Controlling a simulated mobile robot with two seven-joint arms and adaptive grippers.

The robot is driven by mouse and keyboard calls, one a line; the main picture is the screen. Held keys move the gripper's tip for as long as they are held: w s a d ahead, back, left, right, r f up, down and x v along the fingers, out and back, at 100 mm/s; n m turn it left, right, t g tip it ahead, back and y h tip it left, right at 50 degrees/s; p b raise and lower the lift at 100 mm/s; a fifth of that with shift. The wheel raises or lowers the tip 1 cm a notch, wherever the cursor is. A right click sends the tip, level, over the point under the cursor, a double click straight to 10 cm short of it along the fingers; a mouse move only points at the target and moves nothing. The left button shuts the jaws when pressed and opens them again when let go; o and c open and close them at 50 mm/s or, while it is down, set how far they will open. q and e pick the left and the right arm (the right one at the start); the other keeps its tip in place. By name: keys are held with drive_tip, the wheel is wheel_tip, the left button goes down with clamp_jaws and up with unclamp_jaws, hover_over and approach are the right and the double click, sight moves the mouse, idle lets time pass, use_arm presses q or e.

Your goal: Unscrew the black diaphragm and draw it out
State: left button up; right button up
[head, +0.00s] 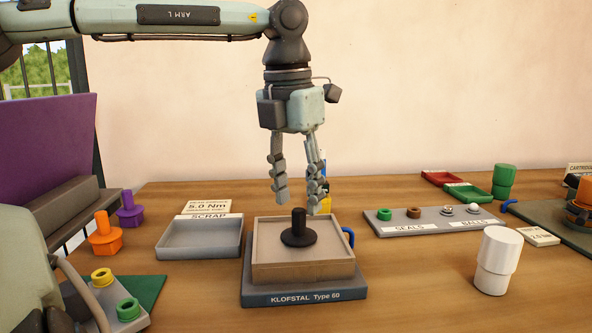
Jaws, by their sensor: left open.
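The black diaphragm (299,236) has a round flange and an upright stem. Any thread under the flange is hidden. My right gripper is not in view.
A grey SCRAP tray (200,257) is left of the block. A blue handle (348,238) and a yellow item (325,203) are close by. A white cup (497,262) stands right, before the seals rack (400,229). Orange and purple plugs (104,238) stand left.

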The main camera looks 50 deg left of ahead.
sight(299, 209)
use_arm(q)
wheel_tip(299, 209, down, 2)
drive_tip(key=shift+w+f, duration=0.15)
drive_tip(key=shift+f, duration=0.1)
drive_tip(key=shift+w+f, duration=0.1)
drive_tip(key=shift+f, duration=0.55)
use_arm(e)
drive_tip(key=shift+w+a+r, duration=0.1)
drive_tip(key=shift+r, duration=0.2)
